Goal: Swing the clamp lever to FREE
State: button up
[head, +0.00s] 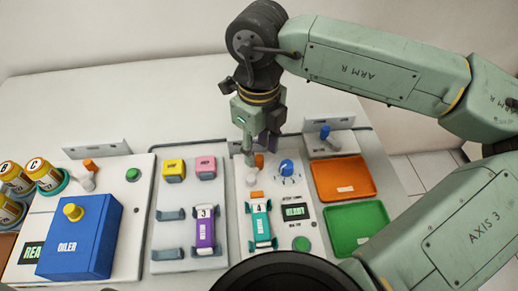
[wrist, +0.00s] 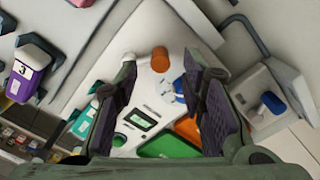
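An orange-tipped lever (head: 259,160) stands on the white panel below my gripper. In the wrist view its orange grip (wrist: 160,59) shows between the fingertips, but contact cannot be told. I cannot read a FREE mark or any lever label. My gripper (head: 260,151) points down over the panel's back end. The wrist view shows its two dark fingers (wrist: 162,74) spread apart. A blue knob (head: 287,167) sits just right of the lever. A teal handpiece marked 4 (head: 260,225) lies in front of it on the same panel.
A READY display (head: 293,212) and green button (head: 301,244) are on the panel. A blue-tipped lever (head: 325,131) stands behind right. Orange (head: 343,178) and green (head: 352,232) trays lie right. A purple handpiece (head: 205,231) and blue oiler (head: 80,240) are left.

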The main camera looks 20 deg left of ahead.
aim_at(255, 170)
jog(key=shift+f, duration=1.2)
jog(key=shift+c, duration=0.4)
grip_shut()
jog(key=shift+w, duration=0.1)
